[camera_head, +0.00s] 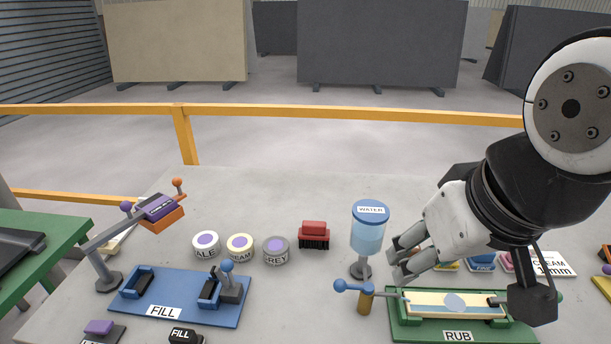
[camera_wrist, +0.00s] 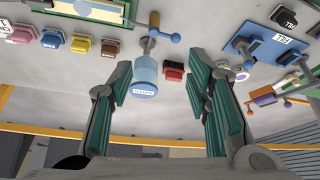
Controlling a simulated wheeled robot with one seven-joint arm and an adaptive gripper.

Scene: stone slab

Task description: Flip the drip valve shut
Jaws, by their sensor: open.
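The water bottle (camera_head: 367,238), clear with a blue lid marked WATER, stands on a grey stand on the slab. In front of it is the drip valve, with a brass body (camera_head: 365,299) and a lever ending in a blue ball (camera_head: 340,286). The lever points left, roughly level. My gripper (camera_head: 398,258) is open and empty, just right of the bottle and above the valve. In the wrist view, the bottle (camera_wrist: 146,78) shows between the open fingers (camera_wrist: 158,84), with the blue ball (camera_wrist: 176,38) and brass body (camera_wrist: 154,19) beyond. Contact is not visible.
The green RUB board (camera_head: 412,332) lies right of the valve, under my gripper. A red brush (camera_head: 314,232) and several round tins (camera_head: 240,246) stand left of the bottle. The blue FILL board (camera_head: 205,312) is at left. Bare slab lies between it and the valve.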

